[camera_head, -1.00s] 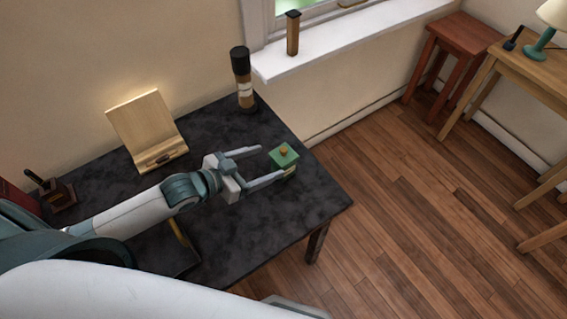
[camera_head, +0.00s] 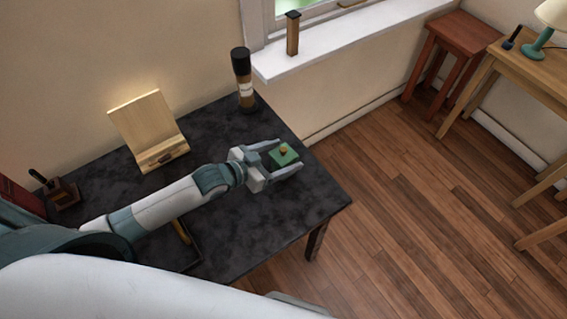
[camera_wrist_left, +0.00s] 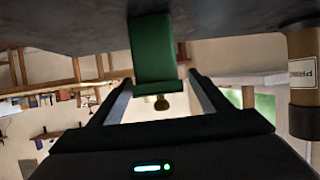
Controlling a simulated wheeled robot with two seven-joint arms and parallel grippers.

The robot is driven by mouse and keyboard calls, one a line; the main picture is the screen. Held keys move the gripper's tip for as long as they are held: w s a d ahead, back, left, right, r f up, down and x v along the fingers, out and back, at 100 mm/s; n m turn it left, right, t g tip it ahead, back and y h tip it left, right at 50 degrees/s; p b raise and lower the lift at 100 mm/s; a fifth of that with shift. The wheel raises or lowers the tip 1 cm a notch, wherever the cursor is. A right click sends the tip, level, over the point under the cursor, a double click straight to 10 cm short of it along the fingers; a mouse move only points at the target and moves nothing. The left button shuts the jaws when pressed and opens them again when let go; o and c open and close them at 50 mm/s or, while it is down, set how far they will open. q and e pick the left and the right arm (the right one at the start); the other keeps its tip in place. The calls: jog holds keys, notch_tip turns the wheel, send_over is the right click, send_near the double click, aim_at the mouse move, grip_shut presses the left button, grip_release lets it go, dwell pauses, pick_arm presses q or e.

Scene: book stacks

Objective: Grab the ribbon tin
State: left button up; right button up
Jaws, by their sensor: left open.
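The ribbon tin, taken to be the green box with a small gold knob on its lid (camera_head: 284,157), stands on the dark table near its right corner. It also shows in the left wrist view (camera_wrist_left: 152,52), upside down in that picture. My left gripper (camera_head: 288,158) is open, with one finger on each side of the tin. In the left wrist view gaps show between the tin and both fingers. My right gripper is not in view.
The dark table (camera_head: 240,225) carries a wooden stand (camera_head: 148,125) and a tall bottle with a black cap (camera_head: 243,85) behind my gripper. A small holder (camera_head: 62,190) is at the left. A windowsill (camera_head: 350,38) is behind.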

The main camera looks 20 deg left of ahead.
aim_at(293, 152)
pick_arm(q)
jog(key=x, duration=0.1)
jog(key=p+x, duration=0.1)
jog(key=x, duration=0.1)
jog(key=shift+w+d+r, duration=0.15)
jog(key=shift+d+r, duration=0.05)
jog(key=shift+r, duration=0.1)
jog(key=shift+w+d+f, duration=0.25)
jog(key=shift+w+f, duration=0.05)
jog(key=shift+w, duration=0.05)
jog(key=c, duration=1.2)
